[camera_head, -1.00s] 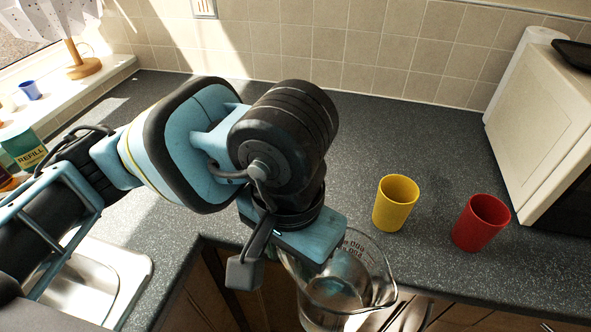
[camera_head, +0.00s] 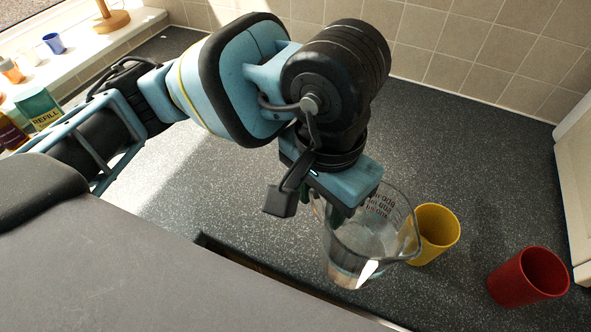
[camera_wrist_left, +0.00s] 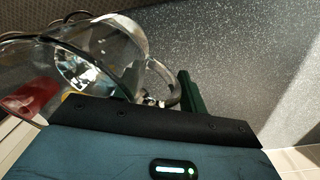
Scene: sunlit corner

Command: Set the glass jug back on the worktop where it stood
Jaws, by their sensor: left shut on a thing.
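The clear glass jug (camera_head: 362,262), with dark printed marks near its rim, is upright or nearly so in the head view, over the front part of the grey speckled worktop (camera_head: 480,135). My left gripper (camera_head: 337,210) is shut on it at its left upper side; the fingers are mostly hidden by the wrist. I cannot tell whether the jug's base touches the worktop. In the left wrist view the jug (camera_wrist_left: 125,50) fills the upper left, with a green finger (camera_wrist_left: 191,92) beside its handle. My right gripper is not in view.
A yellow cup (camera_head: 437,228) stands close behind the jug's right side, partly overlapped by it. A red cup (camera_head: 525,278) stands farther right. A white appliance (camera_head: 577,190) is at the right edge. Worktop behind the jug is clear, up to the tiled wall (camera_head: 460,60).

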